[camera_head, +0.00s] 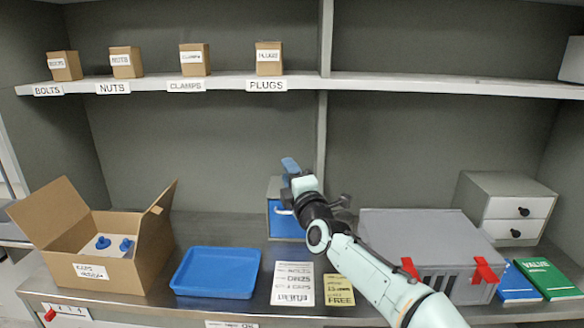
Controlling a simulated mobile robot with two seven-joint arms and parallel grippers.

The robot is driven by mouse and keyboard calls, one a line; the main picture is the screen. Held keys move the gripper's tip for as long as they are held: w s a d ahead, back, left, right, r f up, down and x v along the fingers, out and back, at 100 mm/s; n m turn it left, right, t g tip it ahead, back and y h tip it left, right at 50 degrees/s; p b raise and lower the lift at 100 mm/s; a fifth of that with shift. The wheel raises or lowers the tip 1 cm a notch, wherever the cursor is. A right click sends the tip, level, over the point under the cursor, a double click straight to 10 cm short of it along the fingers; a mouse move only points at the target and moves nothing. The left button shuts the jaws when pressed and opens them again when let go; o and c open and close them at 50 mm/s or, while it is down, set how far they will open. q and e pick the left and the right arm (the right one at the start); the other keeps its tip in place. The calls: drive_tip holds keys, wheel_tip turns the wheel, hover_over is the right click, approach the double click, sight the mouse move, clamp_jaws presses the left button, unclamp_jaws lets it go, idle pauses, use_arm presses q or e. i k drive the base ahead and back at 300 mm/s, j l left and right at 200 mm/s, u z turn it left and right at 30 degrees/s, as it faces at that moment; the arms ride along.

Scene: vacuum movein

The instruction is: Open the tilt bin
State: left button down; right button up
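A small grey box with a blue front (286,228), which looks like the tilt bin, stands at the back middle of the bench. A pale curved piece, perhaps its handle, shows at the top of the blue front. My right gripper (291,190) is in front of the bin's upper right part, and my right arm reaches in from the lower right. The gripper hides part of the bin. I cannot tell whether its fingers touch the bin or how far apart they are. The blue front looks upright. My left gripper is out of view.
A blue tray (216,272) and an open cardboard box (146,252) are left of the bin. Two printed cards lie in front. A grey case (425,235) with red latches, books (546,278) and a drawer unit (506,207) are right. A shelf (230,84) with several small boxes runs above.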

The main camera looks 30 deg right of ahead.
sight(283, 224)
drive_tip(key=k+j, duration=0.2)
drive_tip(key=j, duration=0.2)
drive_tip(key=k+j, duration=0.2)
drive_tip(key=j, duration=0.2)
drive_tip(key=k+j, duration=0.2)
drive_tip(key=j, duration=0.2)
